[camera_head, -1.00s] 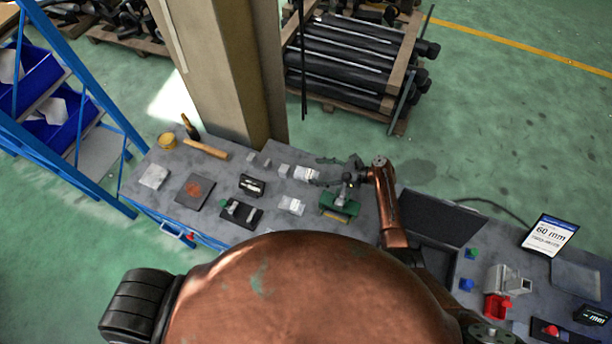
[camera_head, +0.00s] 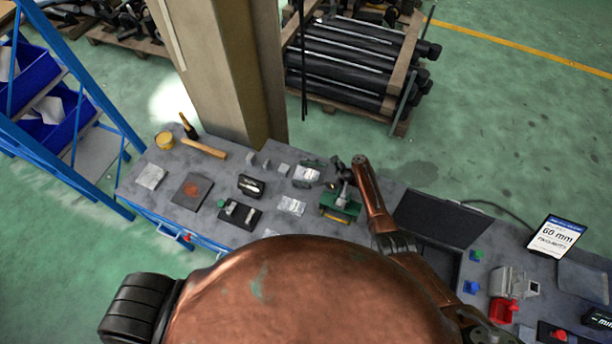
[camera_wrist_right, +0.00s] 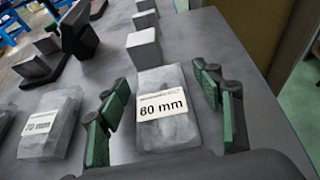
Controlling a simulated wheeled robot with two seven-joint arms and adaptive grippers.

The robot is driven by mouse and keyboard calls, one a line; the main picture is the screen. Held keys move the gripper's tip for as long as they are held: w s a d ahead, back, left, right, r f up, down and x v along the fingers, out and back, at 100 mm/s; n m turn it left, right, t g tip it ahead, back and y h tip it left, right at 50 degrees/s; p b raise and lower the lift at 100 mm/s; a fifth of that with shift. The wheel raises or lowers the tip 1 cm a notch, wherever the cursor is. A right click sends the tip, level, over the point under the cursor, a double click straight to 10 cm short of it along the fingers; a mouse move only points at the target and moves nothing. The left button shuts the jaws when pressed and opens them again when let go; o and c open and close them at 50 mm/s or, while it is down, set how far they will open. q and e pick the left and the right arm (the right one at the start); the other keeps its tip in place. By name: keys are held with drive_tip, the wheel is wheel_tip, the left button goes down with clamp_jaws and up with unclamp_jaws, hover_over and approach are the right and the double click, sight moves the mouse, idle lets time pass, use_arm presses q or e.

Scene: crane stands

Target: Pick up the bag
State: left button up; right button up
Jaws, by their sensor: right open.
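In the head view the right gripper (camera_head: 312,174) is over the bag. A second bag, labelled 70 mm (camera_wrist_right: 48,128), lies to the left and shows in the head view (camera_head: 291,205) too. My left gripper is not in view.
Small grey blocks (camera_wrist_right: 145,46) stand in a row beyond the bag. A green fixture (camera_head: 341,207) stands beside the gripper, and a black stand (camera_head: 240,214) lies to the left. A large column (camera_head: 225,75) rises behind the bench.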

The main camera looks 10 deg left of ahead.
drive_tip(key=shift+c, duration=0.2)
drive_tip(key=c, duration=1.4)
drive_tip(key=shift+r, duration=0.15)
